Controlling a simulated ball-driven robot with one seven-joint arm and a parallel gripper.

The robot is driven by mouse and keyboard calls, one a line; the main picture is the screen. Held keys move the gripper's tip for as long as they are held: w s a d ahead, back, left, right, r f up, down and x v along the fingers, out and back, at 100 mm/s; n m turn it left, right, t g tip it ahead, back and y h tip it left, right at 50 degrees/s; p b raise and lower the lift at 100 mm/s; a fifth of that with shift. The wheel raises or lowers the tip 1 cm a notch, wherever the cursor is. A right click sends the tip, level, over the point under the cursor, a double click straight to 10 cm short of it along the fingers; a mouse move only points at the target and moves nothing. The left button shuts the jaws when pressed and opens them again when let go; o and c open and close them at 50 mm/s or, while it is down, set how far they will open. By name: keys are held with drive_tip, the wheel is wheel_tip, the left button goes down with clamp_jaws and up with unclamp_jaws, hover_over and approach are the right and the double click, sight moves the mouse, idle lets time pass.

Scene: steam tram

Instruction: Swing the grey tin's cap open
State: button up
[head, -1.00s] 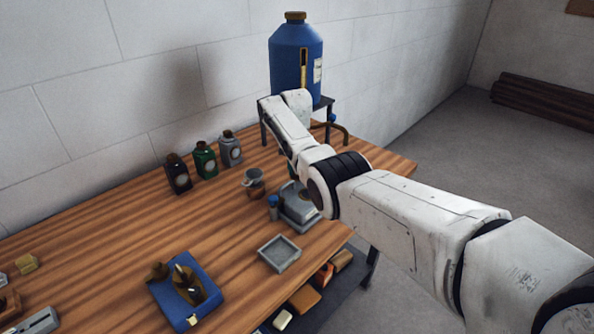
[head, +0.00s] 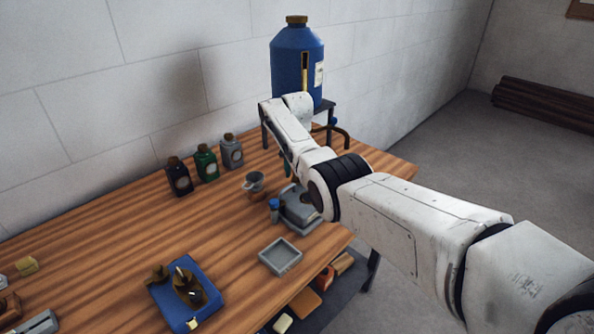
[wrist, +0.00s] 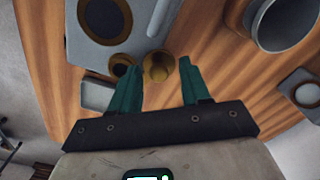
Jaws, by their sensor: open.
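The grey tin (head: 232,153) stands upright at the back of the wooden table, with a brown cap on top and a round pale label. It is the right-hand one of three similar tins. My gripper (wrist: 161,82) is open, its green fingertips spread in the wrist view. In the head view my arm hides most of it; it is right of the tin, above the table. A small brass round piece (wrist: 158,66) shows between the fingertips; I cannot tell whether they touch it. I cannot make out the grey tin for sure in the wrist view.
A green tin (head: 206,163) and a black tin (head: 179,178) stand left of the grey one. A large blue tank (head: 297,65) stands behind my arm.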

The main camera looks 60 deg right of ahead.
wheel_tip(320, 180, up, 11)
drive_tip(key=shift+b, duration=0.45)
drive_tip(key=shift+f, duration=0.1)
idle(0.5)
